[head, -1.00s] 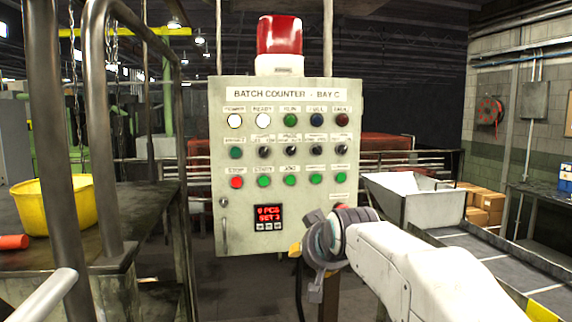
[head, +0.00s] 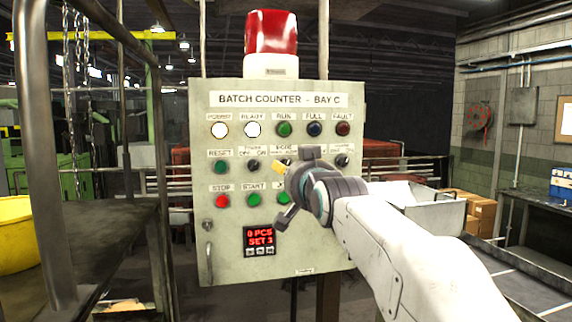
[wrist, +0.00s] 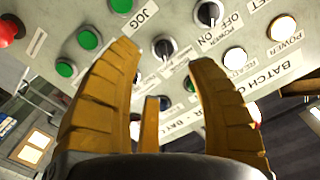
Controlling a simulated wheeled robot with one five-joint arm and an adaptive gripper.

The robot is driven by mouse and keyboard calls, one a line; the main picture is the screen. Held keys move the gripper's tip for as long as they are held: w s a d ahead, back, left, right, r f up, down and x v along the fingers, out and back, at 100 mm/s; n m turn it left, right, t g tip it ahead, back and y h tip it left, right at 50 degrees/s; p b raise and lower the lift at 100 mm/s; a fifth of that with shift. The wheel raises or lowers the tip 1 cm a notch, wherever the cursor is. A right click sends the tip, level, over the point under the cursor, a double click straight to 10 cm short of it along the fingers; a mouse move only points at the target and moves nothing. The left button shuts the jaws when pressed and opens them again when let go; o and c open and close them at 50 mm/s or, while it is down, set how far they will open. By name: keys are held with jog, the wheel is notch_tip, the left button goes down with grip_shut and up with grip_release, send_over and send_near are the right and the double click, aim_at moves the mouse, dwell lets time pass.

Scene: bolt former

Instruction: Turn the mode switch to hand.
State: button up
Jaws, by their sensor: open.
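The mode switch (wrist: 163,46) is a black knob on the grey control panel (head: 225,262). In the wrist view it shows between the tips of my gripper (wrist: 164,56), with the JOG label nearby. The gripper's yellow fingers are apart, with nothing between them that I can see held. Whether they reach around the knob or stop short of it is unclear. In the head view my gripper (head: 279,168) is in front of the middle switch row and mostly hides the mode switch. Its pointer direction is too small to read for certain.
The off/on switch (head: 253,165) is left of my gripper. The JOG button (wrist: 121,5) is close by in the wrist view. A red beacon (head: 272,32) tops the panel. A yellow bucket (head: 14,235) and railing stand left, a hopper (head: 440,215) right.

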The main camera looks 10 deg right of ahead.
aim_at(287, 163)
jog(key=shift+m, duration=0.5)
jog(key=w+p, duration=0.1)
jog(key=w, duration=0.1)
jog(key=w+p, duration=0.1)
jog(key=w, duration=0.1)
jog(key=w+r+p, duration=0.1)
jog(key=w, duration=0.1)
jog(key=shift+w, duration=0.2)
jog(key=shift+w+f+p, duration=0.15)
jog(key=shift+w+p, duration=0.2)
jog(key=shift+w, duration=0.25)
grip_shut()
